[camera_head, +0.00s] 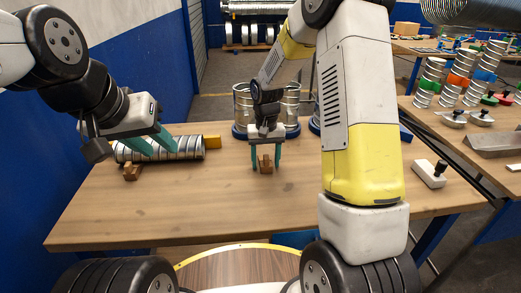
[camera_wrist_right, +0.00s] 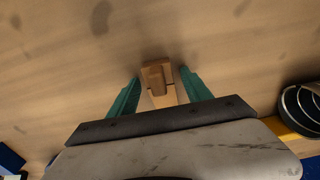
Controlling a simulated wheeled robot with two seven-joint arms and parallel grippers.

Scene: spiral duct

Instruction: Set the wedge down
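A small brown wooden wedge (camera_head: 265,163) is on the table (camera_head: 228,200) near its middle. My right gripper (camera_head: 266,166) points down over it, with one teal finger on each side. In the right wrist view, gaps show between the wedge (camera_wrist_right: 157,77) and the fingers of the right gripper (camera_wrist_right: 160,88). A second wooden wedge (camera_head: 132,172) sits against the front of the ribbed silver spiral duct (camera_head: 188,148), which lies across the table's left part. My left gripper (camera_head: 157,146) is at the duct; its teal fingers look apart, but whether they press the duct is unclear.
Shiny metal cylinders (camera_head: 243,108) in blue rings stand at the table's back. A white block with a black knob (camera_head: 430,174) is at the right. The table's front middle is clear. My right arm hides part of the table.

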